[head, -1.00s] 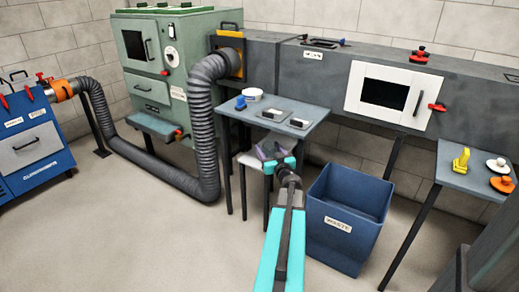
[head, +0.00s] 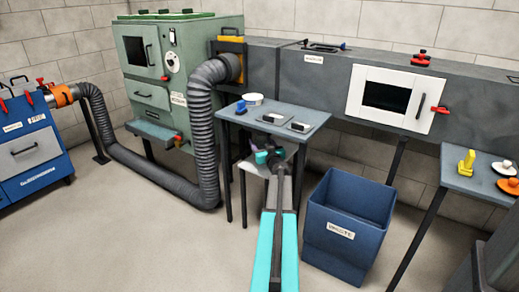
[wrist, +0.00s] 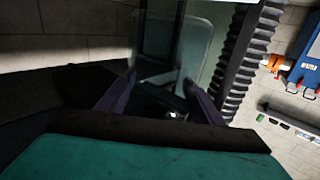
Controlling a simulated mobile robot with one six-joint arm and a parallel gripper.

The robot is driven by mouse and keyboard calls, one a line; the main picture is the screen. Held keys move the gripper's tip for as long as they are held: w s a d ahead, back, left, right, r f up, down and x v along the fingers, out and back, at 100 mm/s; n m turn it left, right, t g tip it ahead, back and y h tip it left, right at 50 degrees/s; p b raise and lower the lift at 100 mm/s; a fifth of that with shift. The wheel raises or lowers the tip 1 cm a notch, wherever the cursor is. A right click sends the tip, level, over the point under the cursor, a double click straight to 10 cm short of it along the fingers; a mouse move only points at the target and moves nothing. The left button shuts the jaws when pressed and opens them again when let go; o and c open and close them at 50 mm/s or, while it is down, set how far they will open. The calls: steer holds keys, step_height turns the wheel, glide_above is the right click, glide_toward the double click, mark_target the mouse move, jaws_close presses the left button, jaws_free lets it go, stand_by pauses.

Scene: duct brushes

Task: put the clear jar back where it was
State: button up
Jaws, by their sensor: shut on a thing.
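My gripper (head: 265,156) is in front of the grey side table, at the height of a low white surface (head: 283,163) beneath it. In the wrist view its two purple fingers (wrist: 160,98) are shut on the clear jar (wrist: 182,42), a see-through shape between and beyond the fingertips. The jar looks sideways or tilted in that view, but the wrist camera is turned too. In the head view the jar cannot be made out, and I cannot tell whether it touches the white surface.
The grey table (head: 232,112) above holds a white round dish (head: 253,99), a blue piece (head: 241,107) and dark-topped pieces. A blue waste bin (head: 346,225) stands right of my arm. A ribbed duct (head: 205,140) runs on the left. Another table (head: 463,180) is at right.

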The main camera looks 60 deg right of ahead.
steer(key=shift+b+x, duration=0.35)
steer(key=shift+x, duration=1.15)
steer(key=shift+f, duration=0.15)
steer(key=shift+f+b, duration=1.3)
steer(key=shift+f, duration=0.45)
steer(key=shift+f, duration=0.1)
steer(key=o, duration=1.1)
steer(key=shift+p+v, duration=0.35)
steer(key=shift+v, duration=0.6)
steer(key=shift+p+v, duration=1.4)
steer(key=shift+v, duration=3.65)
